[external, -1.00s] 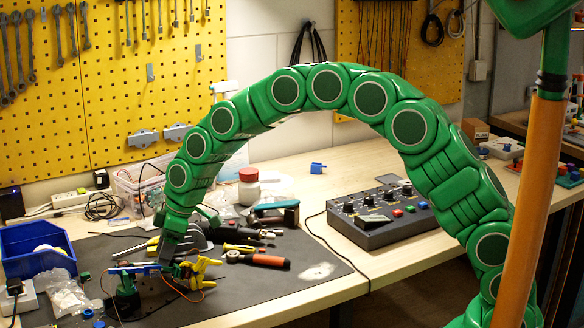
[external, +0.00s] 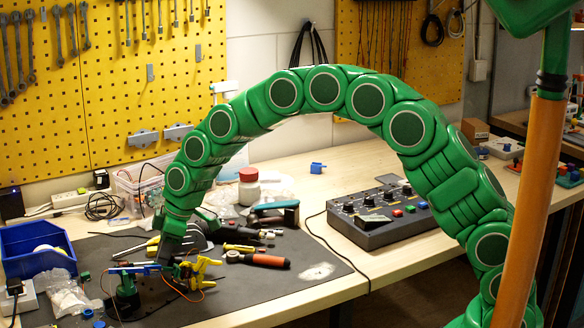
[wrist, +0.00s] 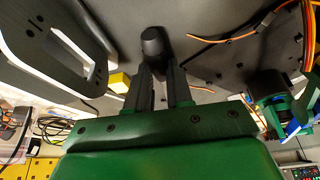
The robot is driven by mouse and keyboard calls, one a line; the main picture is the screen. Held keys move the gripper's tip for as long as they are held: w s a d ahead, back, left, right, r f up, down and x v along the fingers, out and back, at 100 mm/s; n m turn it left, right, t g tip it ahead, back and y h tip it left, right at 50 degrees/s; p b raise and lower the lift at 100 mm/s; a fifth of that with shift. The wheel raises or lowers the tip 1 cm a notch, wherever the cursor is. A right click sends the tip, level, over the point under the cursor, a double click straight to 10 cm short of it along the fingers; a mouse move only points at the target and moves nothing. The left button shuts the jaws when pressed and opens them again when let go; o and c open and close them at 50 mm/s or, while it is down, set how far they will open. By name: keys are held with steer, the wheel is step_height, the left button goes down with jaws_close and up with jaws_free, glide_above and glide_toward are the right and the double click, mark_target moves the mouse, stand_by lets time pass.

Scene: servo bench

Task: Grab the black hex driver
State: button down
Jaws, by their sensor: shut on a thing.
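The black hex driver (wrist: 153,42) shows in the wrist view as a dark rounded handle end at my fingertips. My gripper (wrist: 160,72) is shut on it, with one black finger on each side. The rest of the driver is hidden by the fingers. In the external view my gripper (external: 165,262) is low over the dark mat (external: 235,292), behind a small yellow clamp (external: 205,270). The driver cannot be made out there.
An orange-handled screwdriver (external: 267,261) and other tools lie right of my gripper. A blue bin (external: 35,257) stands at the left. A grey control box (external: 380,222) sits at the right. The mat's front right is mostly clear.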

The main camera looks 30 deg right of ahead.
step_height(320, 180, up, 3)
steer(key=shift+r, duration=0.2)
steer(key=s+d+r, duration=0.8)
steer(key=s+r, duration=0.1)
steer(key=s, duration=0.2)
steer(key=shift+d+r, duration=0.25)
steer(key=shift+d, duration=0.05)
